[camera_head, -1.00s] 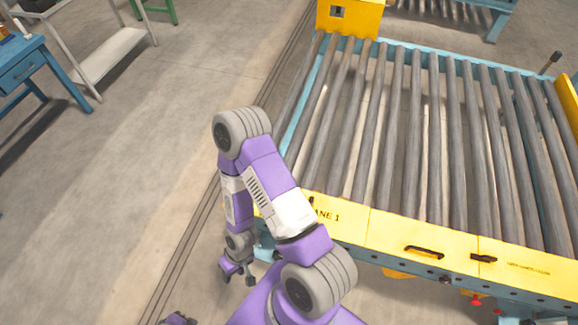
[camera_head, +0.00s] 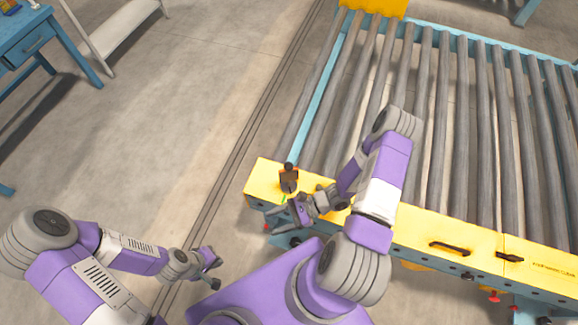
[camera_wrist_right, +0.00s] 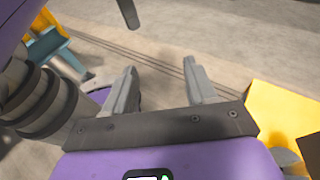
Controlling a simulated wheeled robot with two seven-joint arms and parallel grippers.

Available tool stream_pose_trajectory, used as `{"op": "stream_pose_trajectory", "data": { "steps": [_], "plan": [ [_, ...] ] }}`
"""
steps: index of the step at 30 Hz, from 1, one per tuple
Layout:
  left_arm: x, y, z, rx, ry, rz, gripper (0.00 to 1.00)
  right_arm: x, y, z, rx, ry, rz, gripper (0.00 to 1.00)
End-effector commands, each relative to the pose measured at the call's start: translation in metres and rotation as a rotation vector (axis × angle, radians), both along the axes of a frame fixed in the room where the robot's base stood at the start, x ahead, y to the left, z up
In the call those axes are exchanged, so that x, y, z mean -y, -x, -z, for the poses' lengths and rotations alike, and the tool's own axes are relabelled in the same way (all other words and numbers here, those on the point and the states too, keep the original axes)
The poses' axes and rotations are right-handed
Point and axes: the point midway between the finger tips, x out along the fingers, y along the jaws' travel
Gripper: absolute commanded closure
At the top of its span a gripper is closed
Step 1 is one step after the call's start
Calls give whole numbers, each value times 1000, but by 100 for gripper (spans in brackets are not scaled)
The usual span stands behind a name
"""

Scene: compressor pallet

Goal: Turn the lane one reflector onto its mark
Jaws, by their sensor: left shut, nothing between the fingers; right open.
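A small dark upright device, which looks like the lane one reflector (camera_head: 289,178), stands on the left end of the yellow front beam (camera_head: 262,180). Its mark cannot be made out. My right gripper (camera_head: 279,218) is open and empty, just in front of the beam below the reflector, apart from it. In the right wrist view, my right gripper's spread fingers (camera_wrist_right: 160,85) have only floor between them, and the beam's yellow (camera_wrist_right: 275,115) is at the right. My left gripper (camera_head: 214,269) is shut and empty over the floor, left of the beam.
The roller conveyor (camera_head: 440,120) fills the right side behind the beam. The beam carries a black handle (camera_head: 450,248) and a dark latch (camera_head: 509,258). A blue workbench (camera_head: 35,45) and a pale cart (camera_head: 105,35) stand at upper left. The floor between is clear.

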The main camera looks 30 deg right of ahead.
Motion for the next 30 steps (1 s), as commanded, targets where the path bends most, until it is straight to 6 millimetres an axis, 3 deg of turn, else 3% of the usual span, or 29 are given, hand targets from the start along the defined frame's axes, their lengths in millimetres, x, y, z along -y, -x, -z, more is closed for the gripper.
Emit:
{"op": "stream_pose_trajectory", "data": {
  "steps": [3, 6, 9, 12, 15, 24, 30],
  "plan": [
    [0, 0, 4, 0, 0, 0, 100, 54, -45, -5, 29, -144, 368, 44],
    [0, 0, 5, 0, 0, 0, 100, 101, -67, -10, 85, -213, 606, 44],
    [0, 0, 6, 1, 0, 0, 100, 138, -76, -13, 135, -247, 764, 44],
    [0, 0, 7, 1, 0, 0, 100, 156, -80, -15, 165, -260, 844, 44],
    [0, 0, 8, 1, 0, 0, 100, 158, -88, -15, 176, -266, 866, 44],
    [0, 0, 16, 1, 0, 0, 100, 136, -129, -15, 174, -265, 861, 44],
    [0, 0, 19, 1, 0, 0, 100, 128, -145, -15, 173, -263, 863, 44]
  ]
}}
